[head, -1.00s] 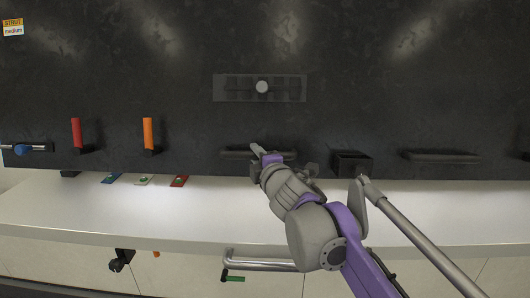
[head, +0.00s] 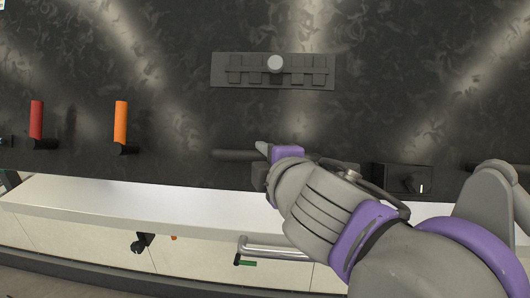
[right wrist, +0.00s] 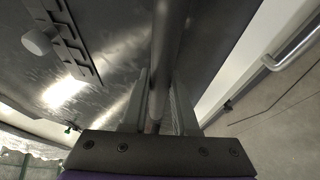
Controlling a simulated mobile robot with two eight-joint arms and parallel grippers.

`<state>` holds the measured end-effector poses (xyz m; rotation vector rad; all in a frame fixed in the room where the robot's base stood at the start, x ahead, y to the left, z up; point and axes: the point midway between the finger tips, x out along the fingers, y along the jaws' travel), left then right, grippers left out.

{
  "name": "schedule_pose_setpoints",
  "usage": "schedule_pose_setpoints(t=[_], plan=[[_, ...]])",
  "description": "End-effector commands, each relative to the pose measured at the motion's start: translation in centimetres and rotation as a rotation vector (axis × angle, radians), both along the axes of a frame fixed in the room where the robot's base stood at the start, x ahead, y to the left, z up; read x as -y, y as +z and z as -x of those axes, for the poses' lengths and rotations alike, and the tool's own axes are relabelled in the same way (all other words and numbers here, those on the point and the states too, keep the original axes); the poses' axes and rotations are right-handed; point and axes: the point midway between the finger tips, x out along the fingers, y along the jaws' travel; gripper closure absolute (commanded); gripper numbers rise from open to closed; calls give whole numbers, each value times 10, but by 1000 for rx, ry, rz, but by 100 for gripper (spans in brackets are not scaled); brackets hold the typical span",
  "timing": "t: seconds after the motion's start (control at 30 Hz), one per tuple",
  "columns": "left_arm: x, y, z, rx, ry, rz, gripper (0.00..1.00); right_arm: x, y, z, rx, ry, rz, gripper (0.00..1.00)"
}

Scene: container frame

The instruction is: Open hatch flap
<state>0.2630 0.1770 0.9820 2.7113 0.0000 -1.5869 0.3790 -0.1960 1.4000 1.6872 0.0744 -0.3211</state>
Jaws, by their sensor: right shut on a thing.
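The hatch flap (head: 180,70) is a large dark mottled panel filling the upper part of the head view. A dark horizontal handle bar (head: 235,155) is on its lower part. My right gripper (head: 264,150) is shut on this bar, and its wrist hides much of the bar's right part. In the right wrist view the bar (right wrist: 172,35) runs between the two fingers (right wrist: 160,100). The flap's lower edge stands out over the white counter. My left gripper is not in view.
A slotted plate with a round knob (head: 275,64) is on the panel above the handle. A red lever (head: 37,119) and an orange lever (head: 120,122) stick up at left. The white counter (head: 130,204) runs below, with a metal bar handle (head: 280,254) under it.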

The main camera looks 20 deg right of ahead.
Motion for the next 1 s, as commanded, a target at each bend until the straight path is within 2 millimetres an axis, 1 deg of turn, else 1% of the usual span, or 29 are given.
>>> schedule_pose_setpoints(t=[0.03, 0.1, 0.13, 0.27, 0.3, 0.57, 0.67, 0.77, 1.0], plan=[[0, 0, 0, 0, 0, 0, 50, -1, 3, -1, 5, 5, 3, 100], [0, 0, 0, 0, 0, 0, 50, -1, 3, -1, 5, 4, 3, 100], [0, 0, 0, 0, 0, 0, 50, -1, 3, -1, 5, 4, 3, 69], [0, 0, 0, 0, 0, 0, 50, 0, 2, -1, 3, 2, 3, 46], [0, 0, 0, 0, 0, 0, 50, 0, 2, -1, 3, 2, 2, 43], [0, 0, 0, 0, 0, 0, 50, 0, 0, 0, 1, 0, 2, 43], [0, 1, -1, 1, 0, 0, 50, -1, 2, 5, 1, 0, 2, 43], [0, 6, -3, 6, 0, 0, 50, -3, 6, 17, 2, 2, 2, 43], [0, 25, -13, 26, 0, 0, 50, -12, 21, 66, 5, 9, 3, 43]])
